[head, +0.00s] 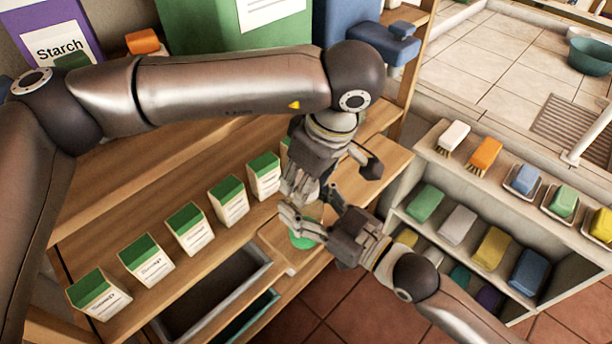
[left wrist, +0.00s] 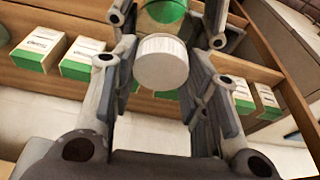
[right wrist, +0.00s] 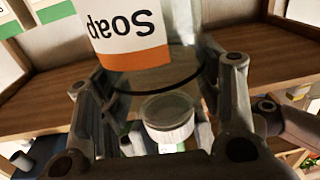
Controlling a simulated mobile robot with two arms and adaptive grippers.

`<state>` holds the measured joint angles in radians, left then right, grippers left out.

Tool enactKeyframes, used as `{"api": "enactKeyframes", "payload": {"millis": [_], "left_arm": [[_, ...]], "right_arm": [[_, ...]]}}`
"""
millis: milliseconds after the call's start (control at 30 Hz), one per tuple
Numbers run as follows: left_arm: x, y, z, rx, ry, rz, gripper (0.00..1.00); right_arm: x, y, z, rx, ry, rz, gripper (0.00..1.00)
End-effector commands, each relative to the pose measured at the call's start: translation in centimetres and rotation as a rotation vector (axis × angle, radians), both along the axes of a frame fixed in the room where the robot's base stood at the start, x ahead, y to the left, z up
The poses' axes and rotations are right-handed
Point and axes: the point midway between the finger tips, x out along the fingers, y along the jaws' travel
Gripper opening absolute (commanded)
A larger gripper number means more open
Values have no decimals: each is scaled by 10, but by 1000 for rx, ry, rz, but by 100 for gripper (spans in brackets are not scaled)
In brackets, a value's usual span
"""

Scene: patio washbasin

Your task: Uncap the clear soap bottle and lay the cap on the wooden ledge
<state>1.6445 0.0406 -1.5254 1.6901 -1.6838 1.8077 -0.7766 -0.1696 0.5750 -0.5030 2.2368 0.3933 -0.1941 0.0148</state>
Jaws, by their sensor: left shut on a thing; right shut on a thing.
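The clear soap bottle, with a white and orange "Soap" label (right wrist: 130,45), is between the fingers of my right gripper (head: 308,228) and appears upside down in the right wrist view. A white ribbed cap (left wrist: 162,62) is between the fingers of my left gripper (head: 298,190); it also shows below the bottle in the right wrist view (right wrist: 168,118). Both grippers are shut and close together. I cannot tell whether the cap still touches the bottle's neck. The fingers mostly hide both things in the head view. The wooden ledge (head: 222,246) runs beneath my grippers.
A row of green and white cartons (head: 187,228) lines the ledge at left. A small wooden board (head: 278,252) lies under my grippers, with a green round thing (head: 303,241) above it. Below is an open drawer (head: 215,290). A shelf unit (head: 415,165) at right holds soaps and brushes.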

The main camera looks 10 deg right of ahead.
Motion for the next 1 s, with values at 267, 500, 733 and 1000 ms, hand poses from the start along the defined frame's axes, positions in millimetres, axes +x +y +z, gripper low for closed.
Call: {"api": "enactKeyframes", "payload": {"millis": [267, 500, 733, 1000], "left_arm": [[0, 0, 0, 0, 0, -3, 53], [0, 0, 0, -1, 1, -4, 63], [0, 0, 5, -1, 0, -4, 63], [1, -1, 38, -2, -3, -4, 63]], "right_arm": [[0, 0, 1, 1, -1, 0, 0], [0, 0, 1, 1, -1, 0, 0], [0, 0, 1, 1, -1, 0, 0], [0, 0, 1, 1, -1, 0, 0]]}}
